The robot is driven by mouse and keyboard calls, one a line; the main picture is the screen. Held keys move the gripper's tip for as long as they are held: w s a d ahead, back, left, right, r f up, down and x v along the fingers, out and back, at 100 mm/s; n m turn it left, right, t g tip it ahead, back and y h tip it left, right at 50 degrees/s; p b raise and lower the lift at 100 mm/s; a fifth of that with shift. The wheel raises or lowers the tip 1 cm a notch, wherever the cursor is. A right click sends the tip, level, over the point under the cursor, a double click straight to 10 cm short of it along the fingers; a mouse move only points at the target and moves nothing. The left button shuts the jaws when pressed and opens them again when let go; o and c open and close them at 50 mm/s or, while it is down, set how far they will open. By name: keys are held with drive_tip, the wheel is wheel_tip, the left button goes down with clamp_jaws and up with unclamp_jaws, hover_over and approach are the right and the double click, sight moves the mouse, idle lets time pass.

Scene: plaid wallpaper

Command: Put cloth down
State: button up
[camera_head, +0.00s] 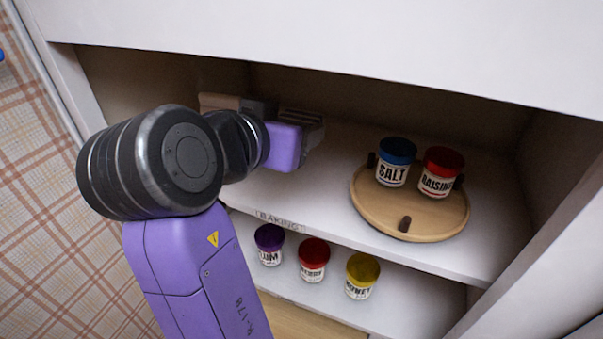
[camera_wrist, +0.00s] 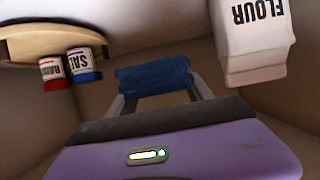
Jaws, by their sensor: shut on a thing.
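A folded or rolled blue cloth (camera_wrist: 153,74) lies across the fingertips of my gripper (camera_wrist: 157,92) in the wrist view, which is upside down. My gripper is shut on it. In the head view my gripper (camera_head: 301,128) reaches into the upper shelf of a white cabinet, left of a round wooden tray. The cloth is hidden there behind my gripper and wrist. Whether the cloth touches the shelf (camera_head: 320,190) I cannot tell.
The round wooden tray (camera_head: 432,228) holds a blue-lidded salt jar (camera_head: 393,165) and a red-lidded raisins jar (camera_head: 438,175). A white flour container (camera_wrist: 252,50) stands near the gripper. Several jars (camera_head: 313,260) line the lower shelf. Side walls and the upper panel bound the opening.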

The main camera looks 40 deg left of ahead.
sight(293, 190)
wheel_tip(293, 190, down, 10)
drive_tip(key=shift+w+r+p, duration=0.1)
drive_tip(key=shift+r+p, duration=0.1)
drive_tip(key=shift+p, duration=0.4)
drive_tip(key=shift+f, duration=0.1)
drive_tip(key=o, duration=1.3)
drive_tip(key=shift+o, duration=0.2)
drive_tip(key=b+v, duration=0.1)
drive_tip(key=v, duration=1.1)
